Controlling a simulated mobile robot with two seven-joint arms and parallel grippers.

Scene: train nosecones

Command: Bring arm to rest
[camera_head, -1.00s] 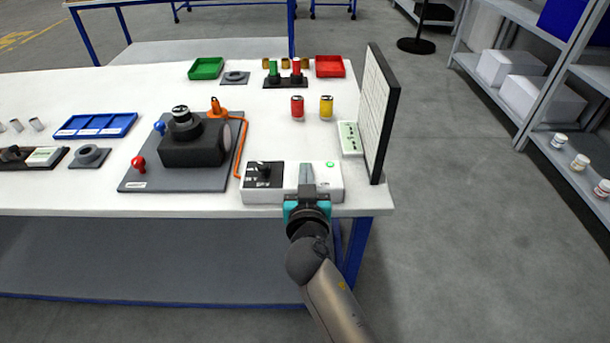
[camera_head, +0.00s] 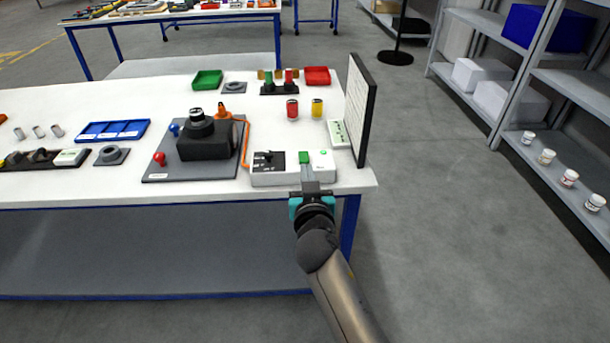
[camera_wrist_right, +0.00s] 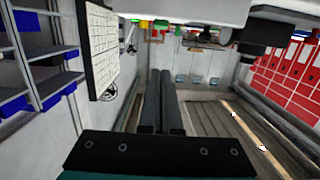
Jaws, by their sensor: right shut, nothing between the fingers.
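My right gripper (camera_head: 308,174) is shut and empty at the front edge of the workbench (camera_head: 221,193). Its fingertips are just in front of the white control box (camera_head: 284,178). My left gripper is not in view.
A tall panel (camera_head: 358,110) stands at the bench's right end. The dark grey machine (camera_head: 207,147) sits on a plate left of the control box. Shelving (camera_head: 483,117) is at right. The floor (camera_head: 430,240) between is clear.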

